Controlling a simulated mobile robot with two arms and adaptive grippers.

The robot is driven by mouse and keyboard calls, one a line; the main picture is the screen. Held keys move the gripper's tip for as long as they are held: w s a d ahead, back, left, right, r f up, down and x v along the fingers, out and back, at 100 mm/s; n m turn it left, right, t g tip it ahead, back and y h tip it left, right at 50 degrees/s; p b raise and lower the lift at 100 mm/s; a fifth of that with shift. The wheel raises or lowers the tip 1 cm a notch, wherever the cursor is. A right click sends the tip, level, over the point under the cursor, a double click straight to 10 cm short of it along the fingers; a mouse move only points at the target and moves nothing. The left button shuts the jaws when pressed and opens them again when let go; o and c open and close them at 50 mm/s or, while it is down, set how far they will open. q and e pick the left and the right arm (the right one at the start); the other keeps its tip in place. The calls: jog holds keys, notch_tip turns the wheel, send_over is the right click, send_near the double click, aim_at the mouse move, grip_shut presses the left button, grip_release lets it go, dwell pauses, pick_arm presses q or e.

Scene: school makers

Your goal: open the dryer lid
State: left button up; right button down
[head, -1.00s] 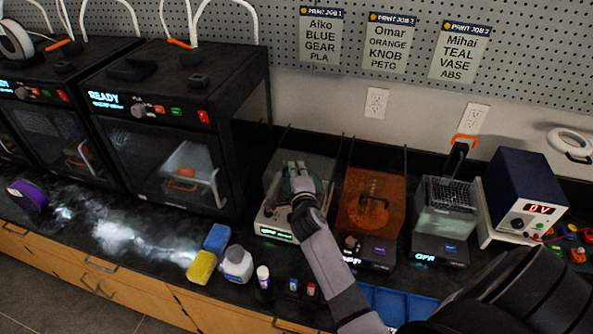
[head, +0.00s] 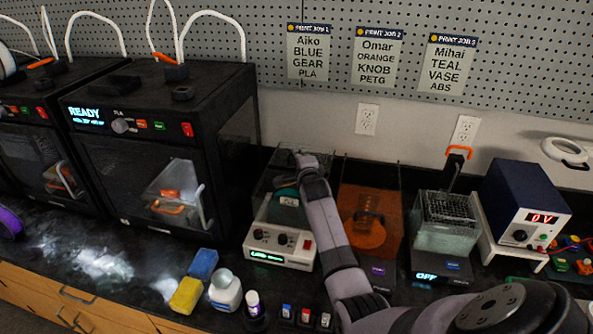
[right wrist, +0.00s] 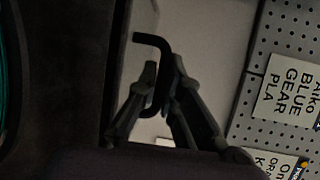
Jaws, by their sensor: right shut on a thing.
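The dryer (head: 278,258) is a white box with a lit display, knobs and a red switch on its front. A teal spool (head: 288,197) shows inside it, partly behind my right arm. Its smoky clear lid (head: 273,183) is largely hidden by my arm, so its exact angle is hard to tell. My right gripper (head: 302,160) is at the dryer's upper back part. In the right wrist view, my right gripper (right wrist: 163,72) is shut on the lid's black bent handle (right wrist: 152,39). The teal spool's edge (right wrist: 4,85) shows at far left. My left gripper is not in view.
A black printer (head: 150,150) stands left of the dryer. An orange station (head: 366,235) stands close on the right, then a clear tank (head: 445,215) and a power supply (head: 525,200). A white jar (head: 225,292) and sponges (head: 187,294) sit in front. The pegboard wall is behind.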

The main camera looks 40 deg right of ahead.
jog(key=shift+w+d+f, duration=0.1)
jog(key=shift+d, duration=0.05)
jog(key=c, duration=2)
grip_release()
jog(key=v, duration=1.2)
